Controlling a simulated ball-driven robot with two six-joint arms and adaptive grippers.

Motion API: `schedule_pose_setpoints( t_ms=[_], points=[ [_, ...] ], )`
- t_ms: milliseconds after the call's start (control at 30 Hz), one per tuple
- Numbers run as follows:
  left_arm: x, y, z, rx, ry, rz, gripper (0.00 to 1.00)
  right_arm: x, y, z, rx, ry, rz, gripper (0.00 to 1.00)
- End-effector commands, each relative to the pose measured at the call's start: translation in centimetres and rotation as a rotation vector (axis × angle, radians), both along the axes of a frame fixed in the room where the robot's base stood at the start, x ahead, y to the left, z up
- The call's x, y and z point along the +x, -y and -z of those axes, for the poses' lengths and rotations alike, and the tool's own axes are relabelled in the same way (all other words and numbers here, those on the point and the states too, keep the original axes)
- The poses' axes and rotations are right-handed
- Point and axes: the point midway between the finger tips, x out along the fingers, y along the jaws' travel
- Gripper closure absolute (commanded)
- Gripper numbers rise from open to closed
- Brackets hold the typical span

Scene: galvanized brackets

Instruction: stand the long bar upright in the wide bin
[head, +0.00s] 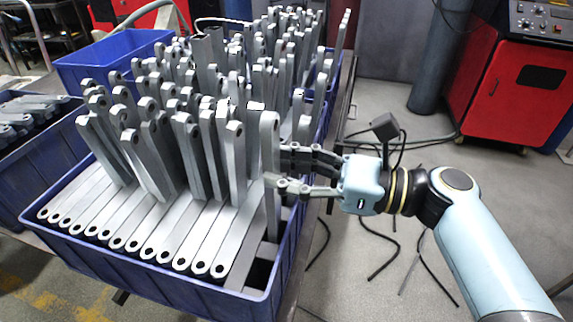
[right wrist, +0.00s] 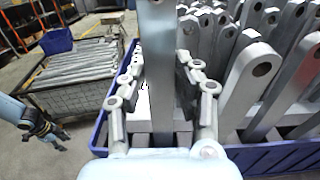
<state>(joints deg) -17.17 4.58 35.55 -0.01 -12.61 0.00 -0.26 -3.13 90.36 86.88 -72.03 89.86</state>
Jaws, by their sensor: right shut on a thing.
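The long bar (head: 270,145) is a flat grey metal bar with a hole near its top end. It is upright inside the right side of the wide blue bin (head: 180,287). My right gripper (head: 275,168) comes in from the right and is shut on the bar. In the right wrist view the bar (right wrist: 158,60) stands between the two fingers (right wrist: 160,95). I cannot tell whether its lower end touches the bin floor. My left gripper (right wrist: 45,132) shows small at the left of the right wrist view; its jaws are unclear.
Several upright bars (head: 185,150) crowd the wide bin behind a row of flat bars (head: 150,225). Other blue bins stand left (head: 30,160) and behind (head: 105,58). A red cabinet (head: 510,85) is at the right. Cables lie on the grey floor.

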Motion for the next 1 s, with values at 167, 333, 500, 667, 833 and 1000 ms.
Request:
schedule_pose_setpoints(
  t_ms=[167, 333, 500, 667, 833, 1000],
  points=[
    [0.0, 0.0, 0.1, 0.000, 0.000, 0.000, 0.60, 0.0, 0.0, 0.0, 0.001, 0.003, 0.000, 1.00],
    [0.0, 0.0, 0.1, 0.000, 0.000, 0.000, 0.60, 0.0, 0.0, 0.0, 0.001, 0.003, 0.000, 1.00],
    [0.0, 0.0, 0.1, 0.000, 0.000, 0.000, 0.60, 0.0, 0.0, 0.0, 0.002, 0.002, 0.000, 0.47],
    [0.0, 0.0, 0.1, 0.000, 0.000, 0.000, 0.60, 0.0, 0.0, 0.1, 0.001, 0.001, 0.000, 0.42],
    [-0.2, -0.2, 0.1, 0.002, -0.002, 0.000, 0.60, -0.1, 0.2, 0.2, -0.002, -0.002, 0.000, 0.42],
    [-0.1, -0.1, 0.1, 0.001, -0.001, 0.000, 0.60, -0.7, 2.2, 0.3, -0.005, -0.001, 0.000, 0.42]
  ],
)
